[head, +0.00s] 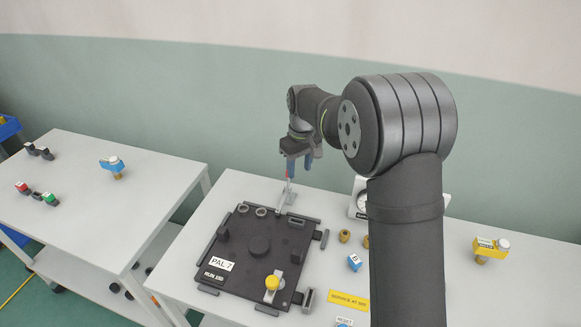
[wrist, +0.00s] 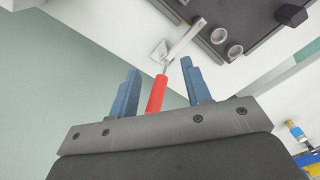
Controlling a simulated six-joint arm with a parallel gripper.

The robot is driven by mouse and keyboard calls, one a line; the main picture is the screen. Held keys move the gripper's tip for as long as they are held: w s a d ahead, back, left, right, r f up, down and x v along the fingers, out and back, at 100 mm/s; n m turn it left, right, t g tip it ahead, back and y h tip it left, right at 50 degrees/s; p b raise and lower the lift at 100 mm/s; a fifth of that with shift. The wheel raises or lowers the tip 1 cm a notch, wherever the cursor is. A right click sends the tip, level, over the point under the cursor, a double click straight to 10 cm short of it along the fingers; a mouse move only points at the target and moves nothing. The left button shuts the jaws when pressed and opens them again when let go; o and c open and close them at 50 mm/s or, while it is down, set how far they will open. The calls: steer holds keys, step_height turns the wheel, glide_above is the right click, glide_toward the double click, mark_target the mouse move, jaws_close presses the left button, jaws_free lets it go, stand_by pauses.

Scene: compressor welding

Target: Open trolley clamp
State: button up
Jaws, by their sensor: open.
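The clamp (head: 289,195) has a pale metal arm and base behind the black pallet fixture. Its metal arm also shows in the wrist view (wrist: 186,38), with a red handle (wrist: 156,95) pointing back toward my gripper. My gripper (wrist: 160,68) is open, with its two blue fingers on either side of the red handle. I cannot tell whether either finger touches it. In the head view my gripper (head: 299,166) hangs above the clamp and hides part of the handle.
The black pallet fixture (head: 233,247) labelled "PAL 7" lies on a white table, with a yellow knob (head: 272,283) at its front right. A blue block (head: 354,262), brass parts (head: 344,236) and a gauge stand to its right. A second white table (head: 120,205) is at left.

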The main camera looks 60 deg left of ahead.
steer(key=w+a+r+m, duration=0.2)
steer(key=a+r+m, duration=0.5)
steer(key=r+m, duration=0.3)
steer(key=shift+n, duration=0.6)
steer(key=f, duration=1.1)
steer(key=s+f, duration=0.1)
steer(key=f, duration=0.4)
steer(key=shift+a+f, duration=0.2)
steer(key=shift+a, duration=0.1)
jaws_close()
